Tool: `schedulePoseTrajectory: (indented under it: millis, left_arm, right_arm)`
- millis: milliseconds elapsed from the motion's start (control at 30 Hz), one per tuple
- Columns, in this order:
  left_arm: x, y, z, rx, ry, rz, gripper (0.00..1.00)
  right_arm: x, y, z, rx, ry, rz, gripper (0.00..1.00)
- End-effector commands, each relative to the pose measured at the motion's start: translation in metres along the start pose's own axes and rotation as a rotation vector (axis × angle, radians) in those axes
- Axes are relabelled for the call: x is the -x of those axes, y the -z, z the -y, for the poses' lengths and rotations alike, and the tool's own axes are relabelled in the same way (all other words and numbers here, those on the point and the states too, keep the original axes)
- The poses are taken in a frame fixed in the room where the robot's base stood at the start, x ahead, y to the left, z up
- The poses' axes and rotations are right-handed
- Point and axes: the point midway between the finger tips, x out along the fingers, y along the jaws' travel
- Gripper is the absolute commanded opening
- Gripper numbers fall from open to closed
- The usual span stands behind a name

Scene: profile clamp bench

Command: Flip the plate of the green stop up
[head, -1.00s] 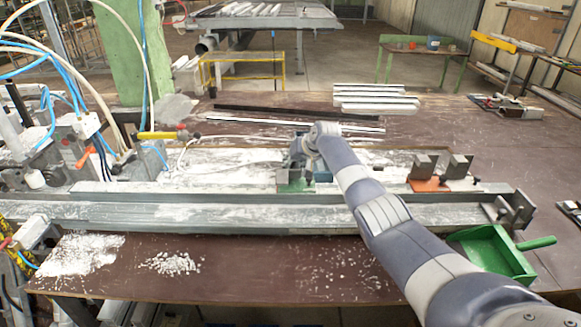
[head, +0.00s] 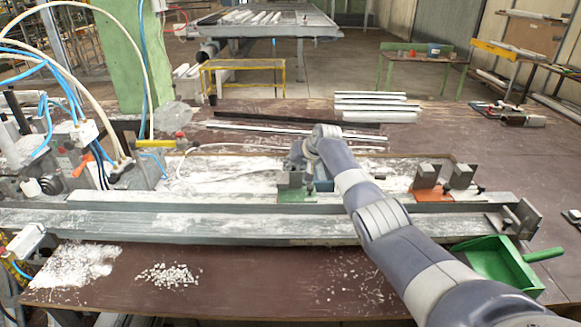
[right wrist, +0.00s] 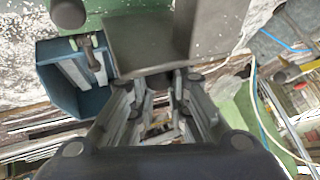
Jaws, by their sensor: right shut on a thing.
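The green stop (head: 296,196) sits on the grey profile bench in the head view, left of the orange stop (head: 430,194). Grey blocks (head: 290,179) stand above its green base. My right gripper (head: 304,160) is directly at the green stop, behind the grey block, and its arm hides part of the stop. In the right wrist view the gripper (right wrist: 160,84) is shut on the edge of a dark grey plate (right wrist: 140,45). The green base (right wrist: 112,12) shows at the top, beside a blue open box-like part (right wrist: 72,82). My left gripper is out of view.
A long grey rail (head: 220,225) runs along the bench with an end stop (head: 518,217) at right. A green dustpan (head: 495,262) lies at the front right. Hoses and clamps (head: 85,150) crowd the left. White profiles (head: 375,104) lie behind.

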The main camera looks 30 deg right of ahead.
Motion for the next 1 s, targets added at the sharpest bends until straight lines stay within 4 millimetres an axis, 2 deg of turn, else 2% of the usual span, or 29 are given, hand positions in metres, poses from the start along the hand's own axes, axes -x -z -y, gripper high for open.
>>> schedulePoseTrajectory:
  millis: [33, 833, 867, 900, 967, 1000]
  left_arm:
    - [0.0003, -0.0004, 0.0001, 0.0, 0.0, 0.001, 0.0]
    - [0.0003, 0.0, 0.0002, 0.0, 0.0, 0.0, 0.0]
    - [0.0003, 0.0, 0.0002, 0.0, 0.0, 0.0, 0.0]
    - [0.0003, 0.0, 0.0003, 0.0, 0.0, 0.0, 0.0]
    - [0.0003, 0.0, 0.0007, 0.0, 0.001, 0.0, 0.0]
    - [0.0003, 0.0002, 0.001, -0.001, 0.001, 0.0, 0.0]
  right_arm:
    - [0.0044, 0.008, -0.0038, 0.0, -0.006, -0.018, 0.0]
    - [0.004, 0.0072, -0.0042, 0.0, -0.006, -0.016, 0.0]
    - [0.004, 0.0071, -0.0043, 0.0, -0.007, -0.016, 0.15]
    - [0.0039, 0.007, -0.0042, 0.0, -0.006, -0.016, 0.24]
    - [0.0035, 0.0062, -0.0037, 0.0, -0.005, -0.014, 0.37]
    - [0.0031, 0.0055, -0.0033, 0.0, -0.005, -0.013, 0.37]
